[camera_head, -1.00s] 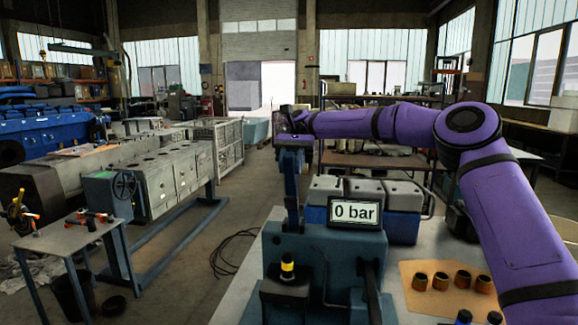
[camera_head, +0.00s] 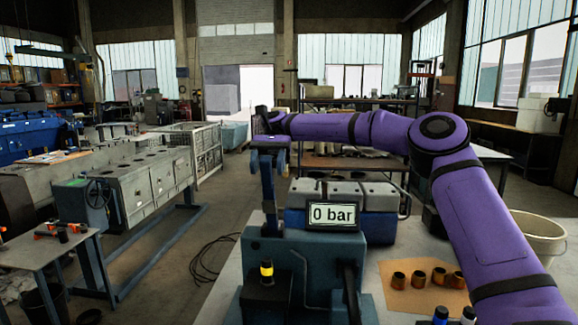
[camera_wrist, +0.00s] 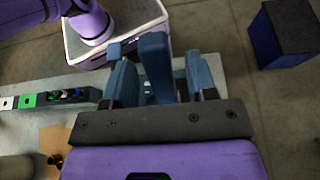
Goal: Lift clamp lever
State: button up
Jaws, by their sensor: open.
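The blue-grey test stand (camera_head: 318,250) with a "0 bar" display (camera_head: 333,215) stands on the bench in front of me. A blue upright bar, seemingly the clamp lever (camera_head: 268,205), rises at its left side. My gripper (camera_head: 269,172) is at the top of this bar, its fingers hard to separate from it in the head view. In the wrist view my gripper (camera_wrist: 160,78) is open, with one blue finger on each side of a blue bar (camera_wrist: 155,62). Narrow gaps show beside the bar. I cannot tell whether either finger touches it.
A tan mat (camera_head: 420,285) with several bronze bushings lies to the right of the stand, with small bottles in front. A grey-and-blue engine block (camera_head: 340,195) stands behind. A white bucket (camera_head: 538,238) is at far right. The floor on the left is partly open.

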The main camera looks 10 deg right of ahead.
jog(key=shift+r, duration=1.15)
jog(key=shift+s+d+r, duration=0.1)
jog(key=shift+d+r, duration=0.05)
jog(key=s+d+r, duration=0.1)
jog(key=s+d, duration=0.1)
jog(key=s, duration=1.3)
jog(key=shift+s+d+r, duration=0.2)
jog(key=shift+s+d, duration=0.1)
jog(key=shift+c, duration=0.2)
